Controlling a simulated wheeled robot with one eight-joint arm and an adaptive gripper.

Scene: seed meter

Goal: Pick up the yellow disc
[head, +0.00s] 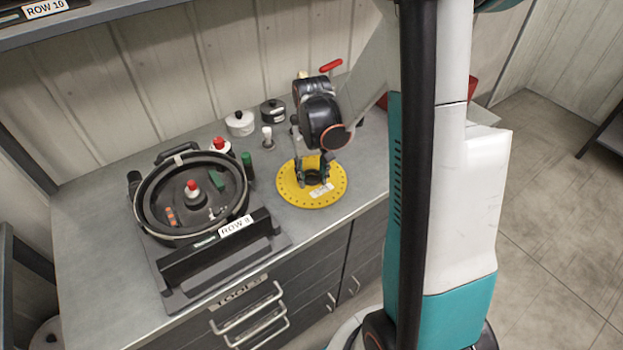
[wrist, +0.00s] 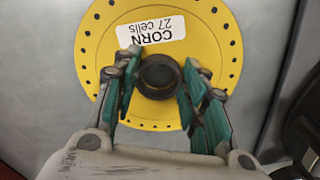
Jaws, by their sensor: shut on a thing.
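The yellow disc (head: 291,195) has a ring of small holes near its rim and a dark central hub. In the wrist view the disc (wrist: 205,40) bears a white label reading "CORN 27 cells". My gripper (head: 316,174) comes from above and is shut on the disc's hub (wrist: 160,76), with a teal-padded finger (wrist: 162,62) on each side. The fingers partly cover the disc.
The open housing sits on a black stand marked "ROW 3" (head: 236,226). White and black lidded pots (head: 240,124) stand behind. Drawers (head: 250,315) are below.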

